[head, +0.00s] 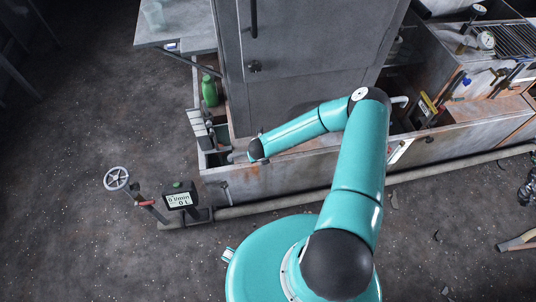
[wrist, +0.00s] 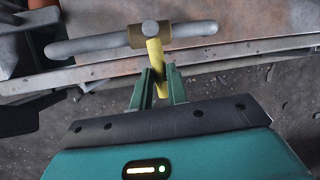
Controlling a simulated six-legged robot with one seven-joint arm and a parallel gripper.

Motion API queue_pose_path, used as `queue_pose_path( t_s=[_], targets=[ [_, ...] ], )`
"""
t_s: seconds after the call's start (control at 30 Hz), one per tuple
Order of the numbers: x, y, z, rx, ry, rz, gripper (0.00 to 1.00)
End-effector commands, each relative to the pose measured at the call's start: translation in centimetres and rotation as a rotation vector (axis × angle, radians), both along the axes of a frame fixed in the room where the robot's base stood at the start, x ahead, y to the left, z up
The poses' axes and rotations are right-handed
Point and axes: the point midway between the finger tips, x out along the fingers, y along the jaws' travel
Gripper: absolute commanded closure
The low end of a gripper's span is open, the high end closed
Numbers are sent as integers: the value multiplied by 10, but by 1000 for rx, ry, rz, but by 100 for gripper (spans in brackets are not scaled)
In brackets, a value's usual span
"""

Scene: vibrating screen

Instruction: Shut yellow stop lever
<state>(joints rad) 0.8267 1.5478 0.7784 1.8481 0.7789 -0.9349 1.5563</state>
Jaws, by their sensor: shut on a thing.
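The yellow lever (wrist: 154,56) is in the upper middle of the wrist view. Its upper end meets a round grey knob on a brass valve body (wrist: 173,35) set in a curved grey pipe (wrist: 90,44). The lever points down toward me, slightly tilted. My gripper (wrist: 157,86) is shut on the lever's free lower end, with one green finger on each side. In the head view my arm reaches left to the trough's edge, and I cannot make out the lever or my fingers there.
A rusty metal rim (wrist: 215,58) runs just below the pipe. A grey cabinet (head: 300,65) stands behind my arm. A green bottle (head: 209,90) stands left of it. A handwheel (head: 117,178) and a digital meter (head: 180,198) are at the left. The floor at far left is open.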

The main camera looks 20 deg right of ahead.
Motion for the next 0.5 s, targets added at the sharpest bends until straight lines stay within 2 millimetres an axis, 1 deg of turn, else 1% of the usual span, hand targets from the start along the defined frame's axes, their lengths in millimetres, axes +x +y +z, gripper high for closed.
queue_pose_path(
  t_s=[0.2,0.5],
  targets=[
    [1,4,0,-1,0,-62,100],
    [1,4,0,1,-1,-79,100]
  ],
)
